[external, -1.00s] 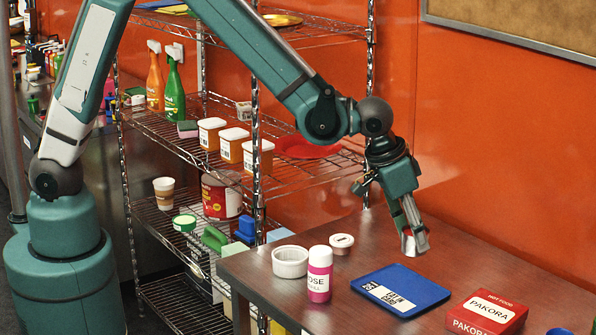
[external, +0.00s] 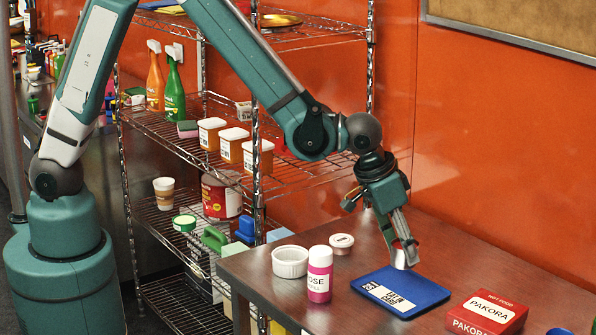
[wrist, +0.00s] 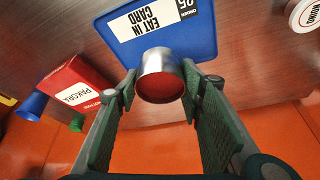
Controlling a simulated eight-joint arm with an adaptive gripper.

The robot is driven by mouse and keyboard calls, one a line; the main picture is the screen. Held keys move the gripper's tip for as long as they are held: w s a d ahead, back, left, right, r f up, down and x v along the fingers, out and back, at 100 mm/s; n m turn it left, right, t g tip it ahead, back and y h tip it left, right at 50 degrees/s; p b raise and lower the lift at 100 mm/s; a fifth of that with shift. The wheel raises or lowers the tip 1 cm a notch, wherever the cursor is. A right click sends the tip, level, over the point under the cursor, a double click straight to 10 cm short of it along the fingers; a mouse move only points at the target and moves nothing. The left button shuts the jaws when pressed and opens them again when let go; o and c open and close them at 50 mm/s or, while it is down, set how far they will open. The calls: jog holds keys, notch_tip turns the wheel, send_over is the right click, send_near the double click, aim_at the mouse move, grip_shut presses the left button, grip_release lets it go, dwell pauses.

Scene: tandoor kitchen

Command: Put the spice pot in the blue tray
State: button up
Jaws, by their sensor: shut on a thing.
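The spice pot (wrist: 161,76) is a small silver metal cup with a red filling. My gripper (external: 406,254) is shut on it, and the wrist view shows the pot between the two fingertips (wrist: 160,85). In the external view the pot (external: 404,257) is mostly behind the fingers, low over the far edge of the blue tray. The blue tray (external: 432,293) lies flat on the table and bears a white "EAT IN CARD" label; it also shows in the wrist view (wrist: 205,42). I cannot tell whether the pot touches the tray.
A red pakora box (external: 487,312) stands right of the tray. A pink bottle (external: 319,275), a white ramekin (external: 290,262) and a small lidded tub (external: 341,243) stand to its left. A wire shelf (external: 300,180) rises behind the table's left end. The orange wall is behind.

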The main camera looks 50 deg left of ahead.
jog(key=shift+f, duration=1.35)
jog(key=shift+f, duration=2.05)
jog(key=shift+f, duration=0.15)
jog(key=o, duration=0.9)
jog(key=shift+v, duration=6.15)
jog(key=shift+w, duration=0.1)
